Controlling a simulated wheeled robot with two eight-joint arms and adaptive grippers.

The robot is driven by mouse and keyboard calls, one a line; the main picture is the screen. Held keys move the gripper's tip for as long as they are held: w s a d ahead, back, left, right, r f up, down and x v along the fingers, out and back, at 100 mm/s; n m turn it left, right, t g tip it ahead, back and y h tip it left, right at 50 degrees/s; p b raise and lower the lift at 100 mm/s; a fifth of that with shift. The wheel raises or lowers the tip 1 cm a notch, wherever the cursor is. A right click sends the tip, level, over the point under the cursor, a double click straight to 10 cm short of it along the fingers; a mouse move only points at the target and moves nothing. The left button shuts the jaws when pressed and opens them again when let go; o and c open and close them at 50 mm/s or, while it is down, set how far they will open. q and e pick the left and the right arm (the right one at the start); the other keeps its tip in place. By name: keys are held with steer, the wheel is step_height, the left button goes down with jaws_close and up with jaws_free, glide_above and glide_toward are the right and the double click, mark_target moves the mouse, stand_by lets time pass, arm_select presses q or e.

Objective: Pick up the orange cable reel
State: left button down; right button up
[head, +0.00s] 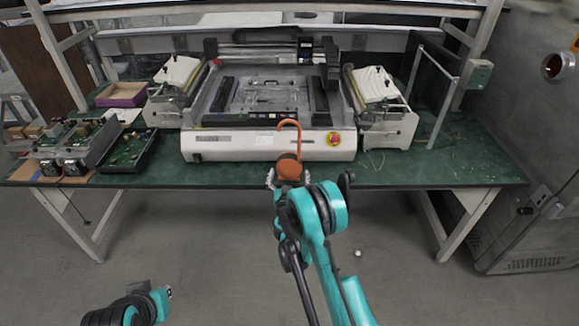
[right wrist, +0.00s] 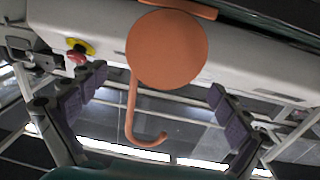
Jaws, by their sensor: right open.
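The orange cable reel (head: 289,170) sits at the front edge of the green table, in front of the white machine, in the head view. Its thin hooked end rises against the machine's front. In the right wrist view the round orange disc of the reel (right wrist: 167,50) fills the upper middle, with the hook hanging below it in the picture. My right gripper (head: 287,180) is at the reel, its arm partly covering it. In the right wrist view its fingers (right wrist: 157,105) are wide apart on either side of the hook; I see no contact.
The white machine (head: 270,143) with a red emergency button (head: 333,138) stands just behind the reel. The green table (head: 450,160) is clear at the right.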

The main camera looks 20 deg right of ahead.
mark_target(289, 164)
steer(key=b+x, duration=0.2)
steer(key=x, duration=0.3)
steer(key=shift+w+r, duration=0.1)
steer(key=shift+w, duration=0.35)
steer(key=shift+w+r, duration=0.1)
steer(key=shift+w, duration=0.15)
steer(key=shift+r, duration=0.1)
steer(key=c, duration=1.5)
